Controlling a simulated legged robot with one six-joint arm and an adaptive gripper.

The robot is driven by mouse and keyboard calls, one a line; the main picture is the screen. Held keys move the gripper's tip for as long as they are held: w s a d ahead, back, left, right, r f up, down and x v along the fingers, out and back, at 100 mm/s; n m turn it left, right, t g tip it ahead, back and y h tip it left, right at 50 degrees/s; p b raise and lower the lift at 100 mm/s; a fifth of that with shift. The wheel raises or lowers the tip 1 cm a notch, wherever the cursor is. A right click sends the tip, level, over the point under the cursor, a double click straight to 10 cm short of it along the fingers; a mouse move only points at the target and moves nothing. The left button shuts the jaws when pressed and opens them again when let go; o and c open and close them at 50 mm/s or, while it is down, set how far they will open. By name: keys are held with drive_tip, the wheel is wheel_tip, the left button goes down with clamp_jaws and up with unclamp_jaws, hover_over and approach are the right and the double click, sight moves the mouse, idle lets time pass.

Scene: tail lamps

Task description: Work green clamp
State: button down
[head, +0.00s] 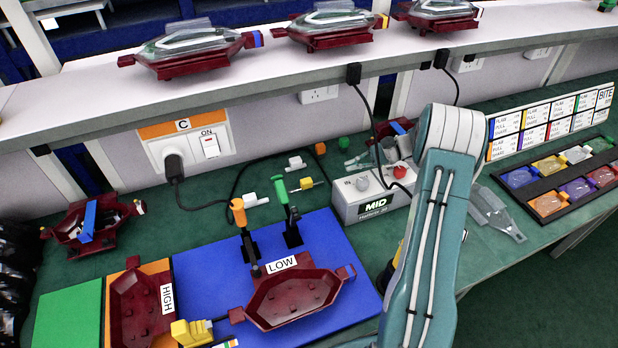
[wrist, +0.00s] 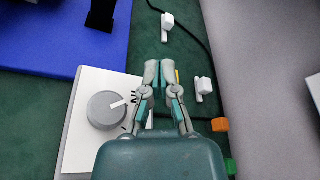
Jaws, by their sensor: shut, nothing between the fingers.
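The green clamp (head: 281,193) stands on the blue board (head: 208,262) in the head view, its green handle up and its black base behind the housing labelled LOW. An orange-handled clamp (head: 239,214) stands to its left, also with its handle up. The dark red housing (head: 293,298) lies on the board in front of both. My gripper (wrist: 158,68) is shut and empty in the wrist view, above the green bench beside the knob box. In the head view my arm largely hides it. It is right of the green clamp and apart from it. A black stand (wrist: 101,14) shows at the wrist view's top.
A control box labelled MID (head: 370,196) stands right of the board. White connectors (head: 296,163) and a cable lie behind it. A shelf (head: 250,88) with finished lamps runs across the back. A housing labelled HIGH (head: 142,305) sits left. A lens tray (head: 560,180) is at right.

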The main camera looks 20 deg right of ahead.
sight(284, 186)
drive_tip(key=x, duration=1.9)
drive_tip(key=shift+a+f, duration=0.15)
drive_tip(key=shift+a, duration=0.05)
drive_tip(key=shift+s+r+n, duration=0.15)
drive_tip(key=shift+r+n, duration=0.3)
drive_tip(key=shift+n, duration=0.05)
drive_tip(key=shift+s+r+n+t, duration=0.4)
drive_tip(key=shift+r+n+t, duration=0.3)
drive_tip(key=shift+r+n, duration=0.15)
drive_tip(key=s+r+n, duration=0.1)
drive_tip(key=n, duration=0.1)
drive_tip(key=s+r+n+t+y, duration=0.1)
drive_tip(key=shift+s+r+n, duration=0.1)
drive_tip(key=shift+n, duration=0.25)
drive_tip(key=shift+s+r+n+t+y, duration=0.3)
drive_tip(key=shift+s+r+n, duration=0.05)
drive_tip(key=shift+s+n, duration=0.15)
drive_tip(key=shift+s+r, duration=0.3)
drive_tip(key=shift+s, duration=0.5)
drive_tip(key=shift+s, duration=0.1)
drive_tip(key=shift+d, duration=0.1)
